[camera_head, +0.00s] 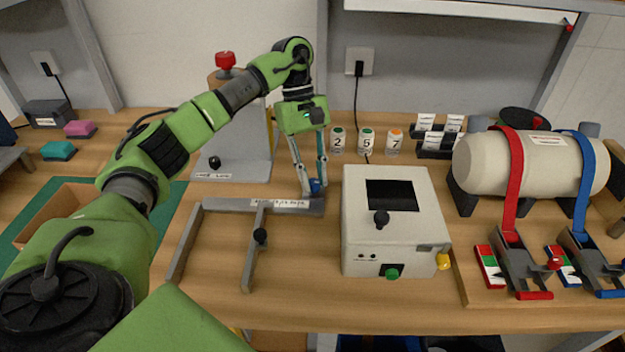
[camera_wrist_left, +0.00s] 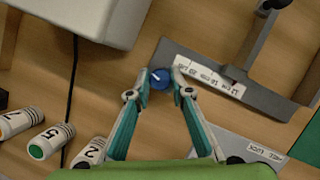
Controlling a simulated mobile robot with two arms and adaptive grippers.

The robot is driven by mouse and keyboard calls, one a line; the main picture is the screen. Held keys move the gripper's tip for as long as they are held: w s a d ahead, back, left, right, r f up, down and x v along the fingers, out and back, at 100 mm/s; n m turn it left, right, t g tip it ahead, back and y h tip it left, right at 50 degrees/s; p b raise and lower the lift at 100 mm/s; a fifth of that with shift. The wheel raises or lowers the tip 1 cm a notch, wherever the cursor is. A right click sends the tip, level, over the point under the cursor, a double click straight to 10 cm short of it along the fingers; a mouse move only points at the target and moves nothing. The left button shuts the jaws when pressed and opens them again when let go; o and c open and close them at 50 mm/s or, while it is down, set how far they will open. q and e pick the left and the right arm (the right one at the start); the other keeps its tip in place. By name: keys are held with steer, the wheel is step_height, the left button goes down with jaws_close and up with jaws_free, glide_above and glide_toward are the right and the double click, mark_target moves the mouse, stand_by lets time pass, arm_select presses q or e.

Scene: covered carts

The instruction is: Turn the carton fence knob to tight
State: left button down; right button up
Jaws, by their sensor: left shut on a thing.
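The carton fence is a grey metal frame (camera_head: 218,206) on the bench left of the white box, with a printed scale strip along its back bar. A blue knob (camera_wrist_left: 160,78) with a white pointer line sits at the end of that bar. The knob also shows in the head view (camera_head: 316,186), partly covered by the fingers. My left gripper (camera_head: 311,188) reaches down from above, with its fingertips on either side of the knob and closed on it. In the left wrist view the gripper (camera_wrist_left: 161,84) holds the knob between its tips. My right gripper is out of view.
A white box (camera_head: 392,240) with a black knob stands just right of the fence. Several numbered bottles (camera_head: 366,141) stand behind it. A grey stand (camera_head: 238,150) is behind the fence. A white tank (camera_head: 520,165) with red and blue straps is at the right.

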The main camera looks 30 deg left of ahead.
arm_select(q)
steer(key=shift+w+m+y, duration=0.1)
steer(key=shift+m+y, duration=0.2)
steer(key=shift+m, duration=0.6)
steer(key=shift+r+m+g+y, duration=0.1)
steer(key=shift+m+g+y, duration=0.3)
steer(key=shift+m, duration=0.5)
steer(key=m+p, duration=0.1)
steer(key=m, duration=0.2)
steer(key=shift+d+g+y, duration=0.1)
steer(key=shift+g+y, duration=0.3)
steer(key=shift+m+y+p, duration=0.5)
steer(key=shift+m, duration=1)
steer(key=c, duration=1.8)
jaws_free()
steer(key=shift+g, duration=0.3)
